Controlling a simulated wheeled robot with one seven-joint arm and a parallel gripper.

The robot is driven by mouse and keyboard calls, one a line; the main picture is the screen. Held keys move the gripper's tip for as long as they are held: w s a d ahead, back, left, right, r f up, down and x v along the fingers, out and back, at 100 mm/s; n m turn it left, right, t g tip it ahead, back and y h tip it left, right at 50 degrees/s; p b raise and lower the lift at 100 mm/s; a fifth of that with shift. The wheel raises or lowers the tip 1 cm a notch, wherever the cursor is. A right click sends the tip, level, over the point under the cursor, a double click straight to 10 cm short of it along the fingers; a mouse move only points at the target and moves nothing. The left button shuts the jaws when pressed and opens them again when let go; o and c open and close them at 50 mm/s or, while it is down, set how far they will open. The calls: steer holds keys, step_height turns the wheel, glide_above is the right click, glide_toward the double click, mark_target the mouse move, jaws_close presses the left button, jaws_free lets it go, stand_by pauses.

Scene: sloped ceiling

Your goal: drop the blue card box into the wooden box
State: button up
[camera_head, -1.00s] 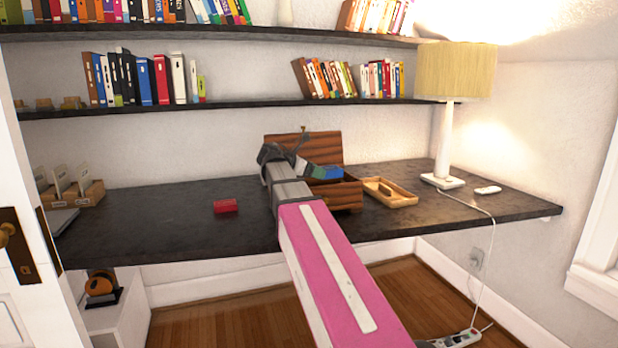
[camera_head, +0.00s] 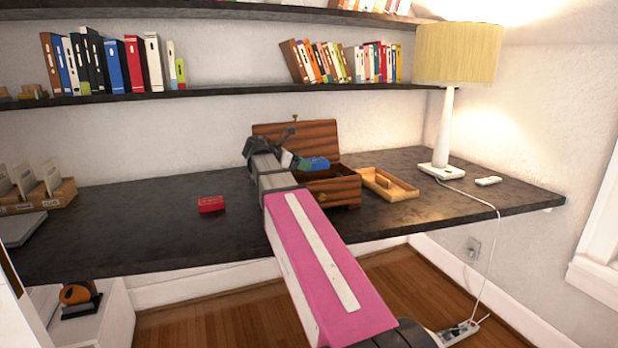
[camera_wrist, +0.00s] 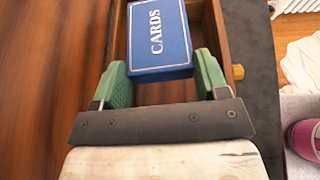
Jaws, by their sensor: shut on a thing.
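The blue card box (camera_head: 316,164), marked "CARDS" in the wrist view (camera_wrist: 160,36), is held between the green fingers of my gripper (camera_head: 300,162). The gripper is shut on it. The wooden box (camera_head: 338,190) stands on the dark desk with its lid (camera_head: 306,133) raised at the back. The card box is above the wooden box's opening in the head view. In the wrist view, the wooden box's walls (camera_wrist: 222,40) show on both sides of and below the card box. Most of the wooden box's inside is hidden.
A light wooden tray (camera_head: 389,188) lies just right of the wooden box. A red box (camera_head: 210,204) lies to its left on the desk (camera_head: 130,225). A lamp (camera_head: 441,140) stands at the back right. Shelves with books (camera_head: 150,92) hang above.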

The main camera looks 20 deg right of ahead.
steer(key=shift+f, duration=1.15)
steer(key=o, duration=1.1)
steer(key=shift+c, duration=0.2)
steer(key=v, duration=1.1)
steer(key=shift+d, duration=0.1)
